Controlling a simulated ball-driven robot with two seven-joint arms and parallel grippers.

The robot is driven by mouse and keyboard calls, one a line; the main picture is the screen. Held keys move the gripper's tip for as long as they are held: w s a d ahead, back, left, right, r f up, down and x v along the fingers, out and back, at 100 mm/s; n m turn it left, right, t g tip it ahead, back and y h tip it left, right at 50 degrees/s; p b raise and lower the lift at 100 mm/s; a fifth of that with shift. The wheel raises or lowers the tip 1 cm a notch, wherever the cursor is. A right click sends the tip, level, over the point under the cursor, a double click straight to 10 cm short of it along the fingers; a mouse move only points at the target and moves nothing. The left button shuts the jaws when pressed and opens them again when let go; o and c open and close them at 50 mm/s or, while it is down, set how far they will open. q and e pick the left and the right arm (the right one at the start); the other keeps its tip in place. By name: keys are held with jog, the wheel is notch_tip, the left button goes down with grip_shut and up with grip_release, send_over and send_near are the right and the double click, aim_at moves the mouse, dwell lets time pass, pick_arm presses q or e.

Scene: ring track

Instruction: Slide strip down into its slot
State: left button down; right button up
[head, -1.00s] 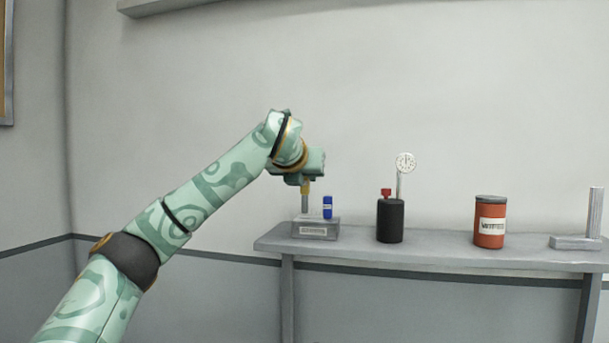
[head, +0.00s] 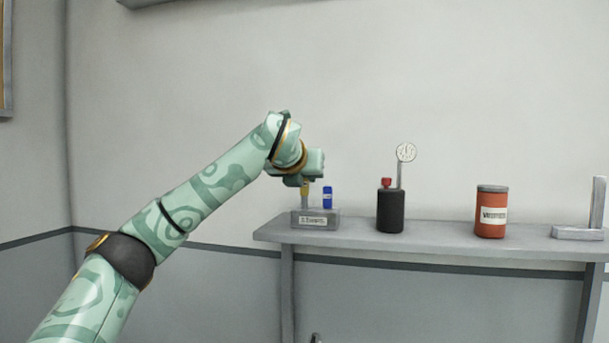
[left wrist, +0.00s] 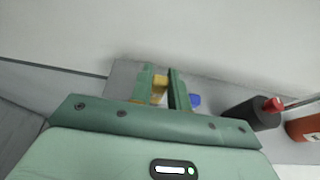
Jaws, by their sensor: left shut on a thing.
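The strip (head: 305,202) is upright, with a yellow upper end and a grey lower part. Its yellow end also shows in the left wrist view (left wrist: 160,82). My left gripper (head: 305,184) is shut on that yellow end from above. The strip's lower end meets the top of a grey block (head: 322,220) with a white label, at the left end of the bench. The slot itself is hidden, so I cannot tell how deep the strip sits. My right gripper is not in view.
A blue piece (head: 327,196) stands on the block just right of the strip. A black cylinder (head: 390,212) with a red knob and dial, an orange can (head: 491,213) and a grey bracket (head: 580,233) stand along the bench (head: 440,246). Bench gaps between them are clear.

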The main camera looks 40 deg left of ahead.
pick_arm(q)
jog(key=shift+f+b, duration=0.7)
jog(key=shift+f, duration=0.5)
jog(key=c, duration=1.3)
grip_release()
jog(key=shift+o, duration=0.2)
jog(key=shift+s+r, duration=0.1)
jog(key=p+v, duration=0.3)
jog(key=v, duration=1.3)
